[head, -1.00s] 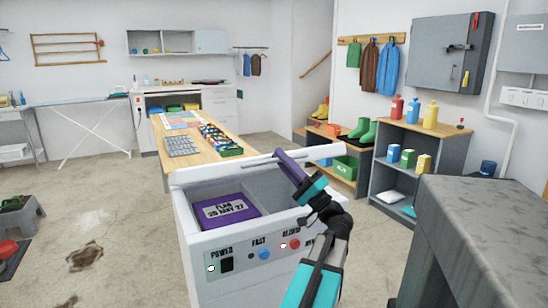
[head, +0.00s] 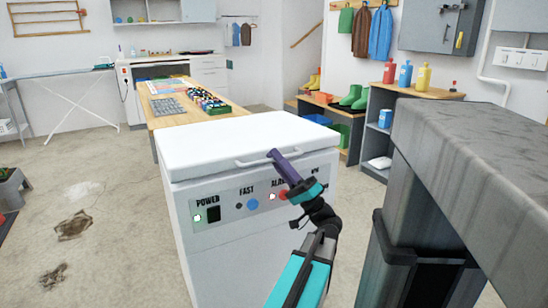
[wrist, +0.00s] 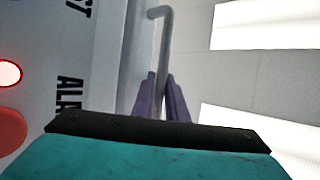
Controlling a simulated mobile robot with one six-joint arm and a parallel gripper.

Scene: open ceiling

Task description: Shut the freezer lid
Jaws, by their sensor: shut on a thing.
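The white chest freezer (head: 235,240) stands in front of me. Its lid (head: 240,140) lies down flat over the top, and the inside is hidden. A bar handle (head: 252,161) runs along the lid's front edge. My gripper (head: 275,156) is at the right part of this handle, above the front panel. In the wrist view, the purple fingers (wrist: 160,98) are closed on either side of the grey handle bar (wrist: 163,45). I cannot tell whether a thin gap remains under the lid.
A grey stone-topped counter (head: 480,140) stands close on the right. A wooden table (head: 180,120) with colourful items is behind the freezer. Shelves with bottles (head: 405,75) stand at the back right. The floor on the left is mostly clear.

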